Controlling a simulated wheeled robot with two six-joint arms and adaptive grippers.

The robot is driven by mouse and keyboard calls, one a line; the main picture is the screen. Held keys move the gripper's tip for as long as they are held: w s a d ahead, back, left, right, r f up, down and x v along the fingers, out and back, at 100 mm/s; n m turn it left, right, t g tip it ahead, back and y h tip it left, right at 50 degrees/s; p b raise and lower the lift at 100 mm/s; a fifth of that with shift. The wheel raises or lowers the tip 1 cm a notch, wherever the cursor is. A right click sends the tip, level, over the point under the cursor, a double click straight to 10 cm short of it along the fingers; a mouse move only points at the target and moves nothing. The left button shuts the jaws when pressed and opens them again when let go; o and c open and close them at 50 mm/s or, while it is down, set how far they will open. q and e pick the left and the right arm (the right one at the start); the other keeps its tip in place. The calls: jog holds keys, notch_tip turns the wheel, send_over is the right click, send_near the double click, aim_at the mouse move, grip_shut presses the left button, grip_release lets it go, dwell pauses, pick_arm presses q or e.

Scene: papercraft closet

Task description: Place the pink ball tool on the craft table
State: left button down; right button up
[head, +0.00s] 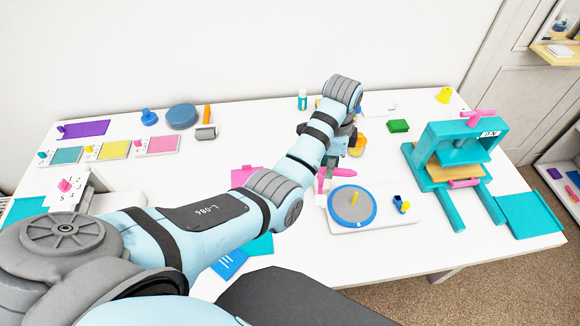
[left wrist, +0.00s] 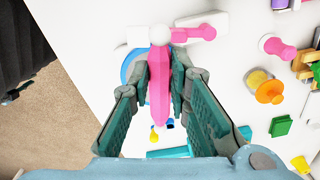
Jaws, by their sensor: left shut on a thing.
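The pink ball tool (left wrist: 159,88) has a pink shaft and a white ball at one end. My left gripper (left wrist: 161,72) is shut on its shaft in the left wrist view. In the head view the tool (head: 321,182) shows as a small pink piece below my left gripper (head: 330,168), just above or beside the round blue-rimmed disc. I cannot tell whether it touches anything beneath. The craft table (head: 385,255) is white and spreads under the gripper; its surface also shows in the left wrist view (left wrist: 100,75). My right gripper is not in view.
A blue-rimmed turntable (head: 368,208) on a white base lies close to the gripper. A teal press (head: 432,178) stands at the right. A pink item (head: 245,176) lies left of the gripper. Ink pads and rollers occupy the left back. The front right tabletop is clear.

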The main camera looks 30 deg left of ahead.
pick_arm(q)
jog(key=shift+w+a+r+n, duration=0.15)
jog(key=shift+a+n, duration=0.25)
jog(key=shift+n, duration=0.2)
jog(key=s+a+r+n+p, duration=0.1)
jog(key=a+r+n+p, duration=0.15)
jog(key=a+n, duration=1.1)
jog(key=shift+n, duration=0.85)
jog(key=f+b, duration=0.2)
jog(key=f, duration=0.4)
jog(key=d+f+b, duration=0.1)
jog(key=f+b, duration=0.2)
jog(key=f, duration=0.4)
jog(key=f+b, duration=0.3)
jog(key=f, duration=0.3)
jog(key=shift+d+f, duration=0.15)
jog(key=shift+d, duration=0.05)
jog(key=shift+s+f+b, duration=0.1)
jog(key=shift+f+b, duration=0.05)
jog(key=shift+b, duration=0.15)
jog(key=c, duration=1.5)
grip_release()
